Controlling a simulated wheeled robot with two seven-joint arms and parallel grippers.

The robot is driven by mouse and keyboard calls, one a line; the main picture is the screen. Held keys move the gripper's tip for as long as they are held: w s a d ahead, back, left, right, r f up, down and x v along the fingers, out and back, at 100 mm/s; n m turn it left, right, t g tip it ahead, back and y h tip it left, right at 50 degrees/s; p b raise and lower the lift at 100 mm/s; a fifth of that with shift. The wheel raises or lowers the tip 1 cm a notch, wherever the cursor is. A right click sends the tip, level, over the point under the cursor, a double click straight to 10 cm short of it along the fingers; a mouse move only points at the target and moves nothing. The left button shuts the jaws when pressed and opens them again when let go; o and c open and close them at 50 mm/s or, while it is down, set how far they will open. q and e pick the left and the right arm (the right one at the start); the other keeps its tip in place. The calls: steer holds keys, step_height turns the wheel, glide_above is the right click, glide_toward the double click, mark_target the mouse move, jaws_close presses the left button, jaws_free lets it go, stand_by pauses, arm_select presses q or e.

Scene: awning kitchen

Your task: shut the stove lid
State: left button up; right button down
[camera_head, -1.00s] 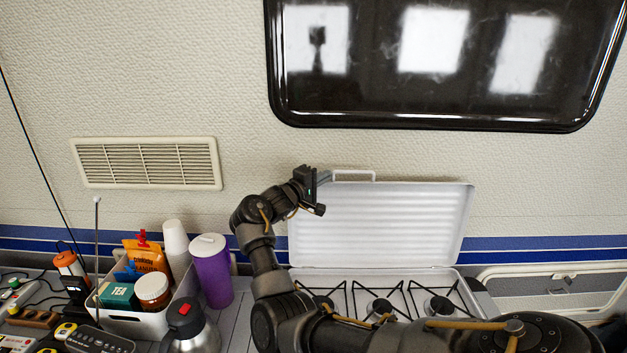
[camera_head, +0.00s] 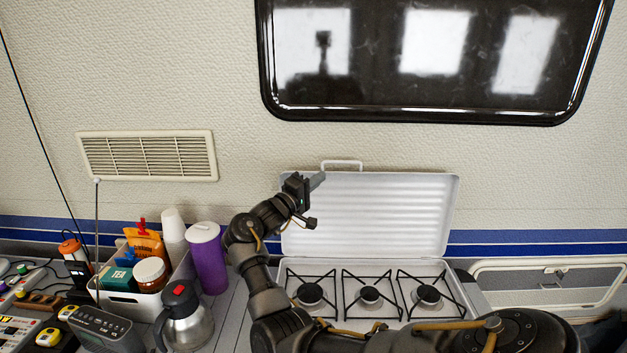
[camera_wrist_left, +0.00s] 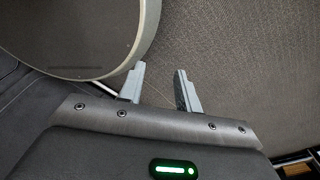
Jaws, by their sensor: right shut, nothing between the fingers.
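The stove lid (camera_head: 385,215) is a white ribbed panel standing upright against the wall in the head view, with a wire handle (camera_head: 342,163) on its top edge. Below it is the stove (camera_head: 372,270) with its black grates and burners. My right gripper (camera_head: 318,200) is shut and empty, in front of the lid's upper left corner and below the handle; I cannot tell whether it touches the lid. My right arm hides the stove's front part. In the left wrist view my left gripper (camera_wrist_left: 158,82) is open and empty, away from the stove.
Left of the stove stand a purple tumbler (camera_head: 207,260), a steel kettle (camera_head: 186,322) and a white bin (camera_head: 133,304) with tea, a jar and packets. A radio (camera_head: 100,328) is at the front left. A dark window (camera_head: 430,60) is above the lid.

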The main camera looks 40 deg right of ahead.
arm_select(q)
steer(key=shift+w, duration=0.4)
arm_select(e)
steer(key=shift+w+a+f, duration=0.2)
steer(key=shift+w, duration=0.4)
steer(key=shift+a, duration=0.1)
